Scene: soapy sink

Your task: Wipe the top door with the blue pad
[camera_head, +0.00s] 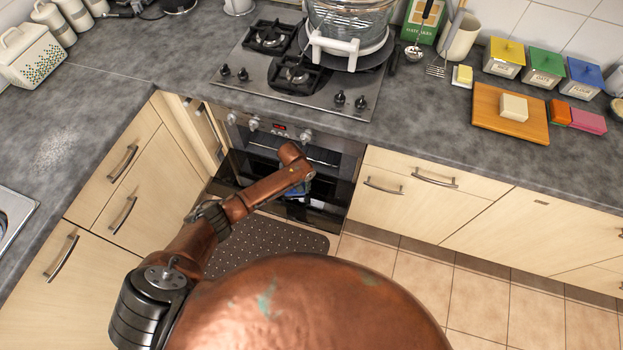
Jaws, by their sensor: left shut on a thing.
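The oven under the hob has a dark glass top door (336,163) below its knob panel, with a black lower part under it. My left arm reaches in from the lower left, and its wrist hides part of the door. My left gripper (299,193) is small and dark in front of the oven front, mostly behind my own arm. It is shut on the blue pad (310,184), of which only a little blue shows. I cannot tell whether the pad touches the door glass. My right gripper is not in view.
A gas hob (298,70) with a glass pot (350,25) sits above the oven. A dark dotted mat (265,247) lies on the tiled floor. Drawers with protruding handles (123,163) flank the oven. A cutting board (510,115) and canisters (503,58) stand on the right counter.

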